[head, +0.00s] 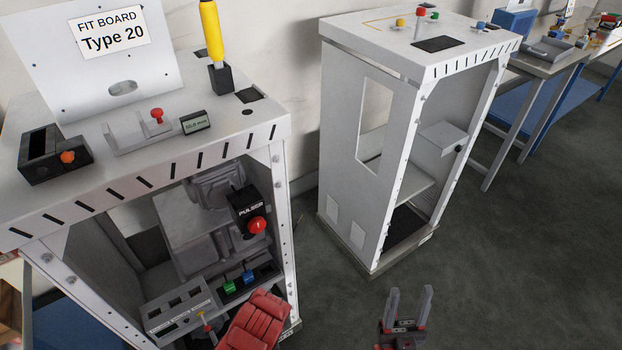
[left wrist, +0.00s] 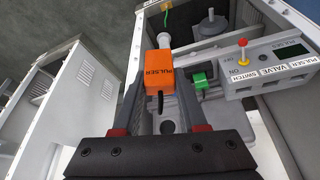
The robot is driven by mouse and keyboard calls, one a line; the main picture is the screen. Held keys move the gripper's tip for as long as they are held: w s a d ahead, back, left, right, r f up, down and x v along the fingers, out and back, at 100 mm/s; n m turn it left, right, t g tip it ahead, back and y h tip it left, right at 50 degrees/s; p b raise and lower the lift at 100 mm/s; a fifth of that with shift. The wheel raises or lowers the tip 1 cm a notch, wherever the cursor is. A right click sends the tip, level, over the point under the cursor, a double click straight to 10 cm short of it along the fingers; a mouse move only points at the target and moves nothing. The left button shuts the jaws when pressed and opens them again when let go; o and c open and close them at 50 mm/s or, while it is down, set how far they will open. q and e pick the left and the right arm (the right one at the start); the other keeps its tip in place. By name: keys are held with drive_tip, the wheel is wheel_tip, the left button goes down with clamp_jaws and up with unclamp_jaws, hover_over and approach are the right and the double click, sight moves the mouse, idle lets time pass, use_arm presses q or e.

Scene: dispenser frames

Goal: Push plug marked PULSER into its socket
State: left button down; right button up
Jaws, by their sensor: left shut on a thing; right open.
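An orange plug marked PULSER (left wrist: 160,64) is in the left wrist view, with a dark cable end below it. My left gripper (left wrist: 158,98) is shut on it, one finger on each side. In the head view, neither that plug nor the left gripper's fingers can be made out. A grey control box (head: 182,312) stands low in the near frame, with several dark openings. In the left wrist view, the control box (left wrist: 270,70) carries labels PULSER, VALVE and SWITCH. My right gripper (head: 405,318) is open and empty, outside the frame at the bottom.
A black box marked PULSER (head: 244,203) with a red knob is inside the near frame's right side. Green (head: 230,286) and blue (head: 249,277) plugs are beside the control box. A second frame (head: 390,140) stands behind to the right. Floor between is clear.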

use_arm(q)
drive_tip(key=w+r+m+h, duration=0.1)
drive_tip(key=w+r+m, duration=0.1)
drive_tip(key=w+r, duration=0.4)
drive_tip(key=a+r+m, duration=0.1)
drive_tip(key=a+r, duration=0.3)
drive_tip(key=a, duration=0.2)
drive_tip(key=shift+a+r+m, duration=0.15)
drive_tip(key=shift+r+m, duration=0.15)
